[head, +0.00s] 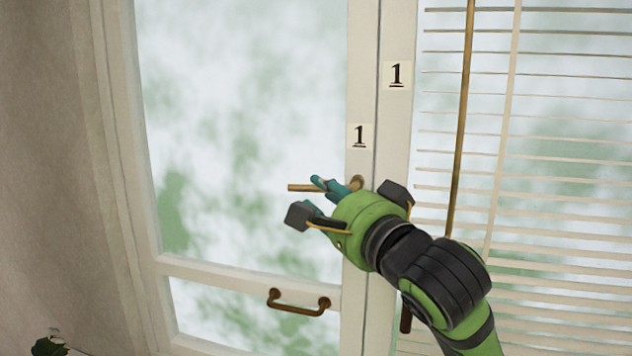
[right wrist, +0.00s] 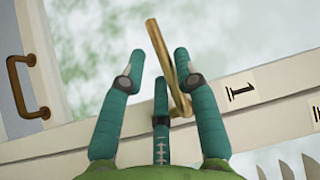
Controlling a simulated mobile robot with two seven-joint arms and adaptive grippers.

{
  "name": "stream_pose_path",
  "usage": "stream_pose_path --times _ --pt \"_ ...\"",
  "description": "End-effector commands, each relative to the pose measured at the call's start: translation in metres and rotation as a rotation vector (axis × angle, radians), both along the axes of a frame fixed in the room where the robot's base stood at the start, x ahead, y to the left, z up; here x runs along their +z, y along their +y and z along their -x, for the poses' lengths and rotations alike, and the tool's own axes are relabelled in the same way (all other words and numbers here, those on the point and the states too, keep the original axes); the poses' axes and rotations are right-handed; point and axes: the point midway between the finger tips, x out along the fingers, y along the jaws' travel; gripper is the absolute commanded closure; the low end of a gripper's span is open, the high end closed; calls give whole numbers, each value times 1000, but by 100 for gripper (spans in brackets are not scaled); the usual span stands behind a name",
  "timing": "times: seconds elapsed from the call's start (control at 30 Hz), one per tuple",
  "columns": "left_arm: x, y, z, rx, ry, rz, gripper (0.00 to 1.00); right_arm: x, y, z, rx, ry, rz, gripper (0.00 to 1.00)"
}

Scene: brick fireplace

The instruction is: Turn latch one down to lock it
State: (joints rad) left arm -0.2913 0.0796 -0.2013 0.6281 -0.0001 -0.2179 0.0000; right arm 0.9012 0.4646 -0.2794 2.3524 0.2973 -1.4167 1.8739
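Latch one is a brass lever (head: 300,188) on the white window frame, below a label with a 1. It lies about level, its free end pointing left over the glass. My right gripper (head: 320,194), green with teal fingers, is at the latch and hides part of it. In the right wrist view the fingers of this gripper (right wrist: 158,66) are spread, and the brass latch (right wrist: 166,52) shows between and beyond them. I cannot tell whether any finger touches it. My left gripper is not in view.
A bronze pull handle (head: 297,309) is on the lower left window rail. A second 1 label (head: 397,75) is on the right frame. Blinds (head: 565,170) and a thin brown rod (head: 461,120) hang at the right. Part of a plant (head: 48,346) shows at bottom left.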

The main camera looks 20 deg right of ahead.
Motion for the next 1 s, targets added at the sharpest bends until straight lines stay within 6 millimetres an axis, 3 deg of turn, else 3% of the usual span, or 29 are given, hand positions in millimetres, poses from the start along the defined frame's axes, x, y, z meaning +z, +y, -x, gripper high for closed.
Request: stream_pose_path --times 0.2,0.53,0.57,0.6,0.63,1.0 --pt "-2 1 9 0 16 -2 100 2 4 -22 -1 0 -1 69" --pt "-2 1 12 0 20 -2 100 2 5 -26 0 -2 -1 69" --pt "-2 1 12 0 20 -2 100 2 5 -26 0 -2 -1 77" --pt "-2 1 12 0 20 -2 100 2 5 -26 0 -2 -1 93" --pt "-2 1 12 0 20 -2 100 2 5 -26 0 -2 -1 100" --pt "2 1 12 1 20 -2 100 2 -3 -26 -1 15 16 100"
